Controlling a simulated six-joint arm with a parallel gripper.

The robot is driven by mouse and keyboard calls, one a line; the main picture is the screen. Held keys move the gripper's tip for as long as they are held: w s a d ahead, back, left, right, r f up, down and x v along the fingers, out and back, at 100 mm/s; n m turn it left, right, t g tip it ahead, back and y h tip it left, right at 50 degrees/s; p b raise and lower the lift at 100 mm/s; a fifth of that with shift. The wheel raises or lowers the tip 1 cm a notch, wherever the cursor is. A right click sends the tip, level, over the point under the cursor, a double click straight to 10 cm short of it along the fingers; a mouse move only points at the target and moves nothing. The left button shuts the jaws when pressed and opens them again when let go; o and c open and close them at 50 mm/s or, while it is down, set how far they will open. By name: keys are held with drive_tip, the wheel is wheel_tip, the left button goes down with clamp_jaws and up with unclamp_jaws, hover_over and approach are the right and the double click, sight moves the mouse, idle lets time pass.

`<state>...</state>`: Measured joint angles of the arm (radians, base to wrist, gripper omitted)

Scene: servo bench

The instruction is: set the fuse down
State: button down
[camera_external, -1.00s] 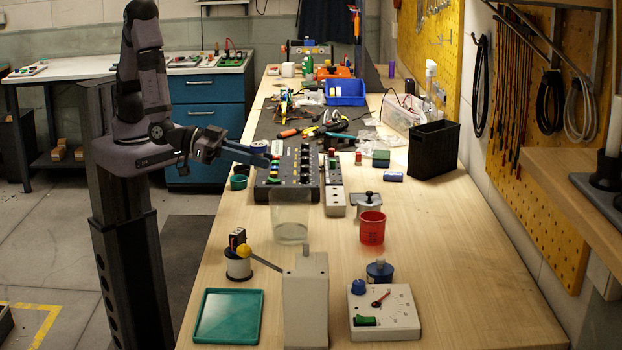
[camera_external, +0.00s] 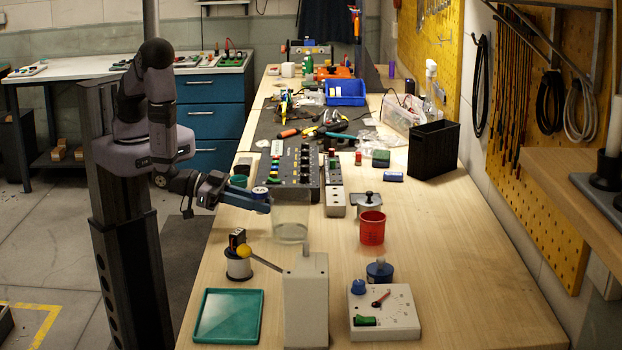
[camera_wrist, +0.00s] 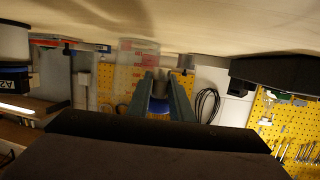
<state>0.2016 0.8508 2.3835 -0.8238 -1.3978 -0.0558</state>
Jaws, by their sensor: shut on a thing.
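The fuse (camera_external: 260,190), a small short cylinder with a blue body and a pale end, is at the fingers of my gripper (camera_external: 262,201). My gripper is shut on it and holds it above the left side of the bench, just left of a clear glass beaker (camera_external: 291,222). In the wrist view a grey part of the fuse (camera_wrist: 160,83) shows between the two fingertips (camera_wrist: 167,76), and the rest is mostly hidden by the fingers. The exact gap below the fuse is hard to tell.
A green tray (camera_external: 205,338) lies at the front left. A white spool (camera_external: 238,266), a grey lever box (camera_external: 306,300) and a red cup (camera_external: 372,228) stand nearer.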

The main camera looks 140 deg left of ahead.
sight(260, 227)
drive_tip(key=shift+f, duration=1.85)
drive_tip(key=shift+f, duration=0.2)
drive_tip(key=c, duration=1.6)
unclamp_jaws()
drive_tip(key=shift+r, duration=0.1)
